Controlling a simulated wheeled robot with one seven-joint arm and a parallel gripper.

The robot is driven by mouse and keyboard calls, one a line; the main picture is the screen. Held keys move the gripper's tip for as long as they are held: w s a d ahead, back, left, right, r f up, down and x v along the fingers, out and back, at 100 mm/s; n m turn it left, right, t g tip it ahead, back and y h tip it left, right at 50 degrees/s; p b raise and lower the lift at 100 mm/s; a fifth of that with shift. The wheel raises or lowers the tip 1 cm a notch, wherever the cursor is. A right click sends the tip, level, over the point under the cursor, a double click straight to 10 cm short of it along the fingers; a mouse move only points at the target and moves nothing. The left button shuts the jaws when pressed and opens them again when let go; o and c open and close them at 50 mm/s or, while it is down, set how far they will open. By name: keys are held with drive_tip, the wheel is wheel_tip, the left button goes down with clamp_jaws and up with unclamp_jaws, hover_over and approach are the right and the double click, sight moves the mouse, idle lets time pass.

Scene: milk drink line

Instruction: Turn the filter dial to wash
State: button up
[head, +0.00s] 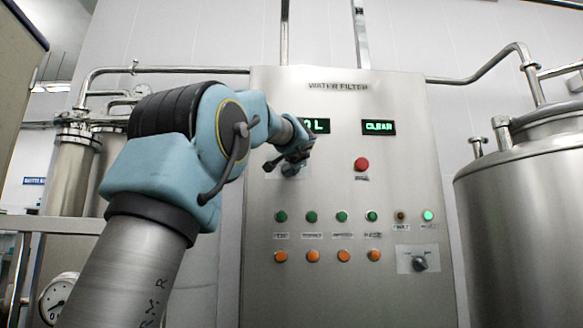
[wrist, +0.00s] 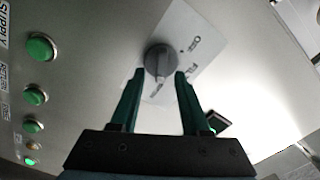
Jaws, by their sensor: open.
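The filter dial is a round grey knob (wrist: 160,62) with a pale pointer mark, on a light label plate (wrist: 190,42). The plate's lettering is too blurred to read surely. In the wrist view the dial lies between the tips of my gripper (wrist: 158,73). The two green-and-black fingers are open, one on each side of it; I cannot tell whether they touch it. In the head view my gripper (head: 290,157) is at the upper left of the steel panel (head: 330,190) marked WATER FILTER, and hides most of the dial there.
A display (head: 379,127) reads CLEAR; another (head: 318,126) is partly covered by my arm. A red button (head: 361,164), green buttons (head: 342,216), orange buttons (head: 343,255) and a second dark knob (head: 419,262) are on the panel. A steel tank (head: 520,210) stands at right.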

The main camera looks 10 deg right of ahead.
drive_tip(key=s+a+b, duration=0.2)
drive_tip(key=s+b, duration=0.1)
drive_tip(key=s, duration=0.7)
drive_tip(key=shift+b, duration=0.3)
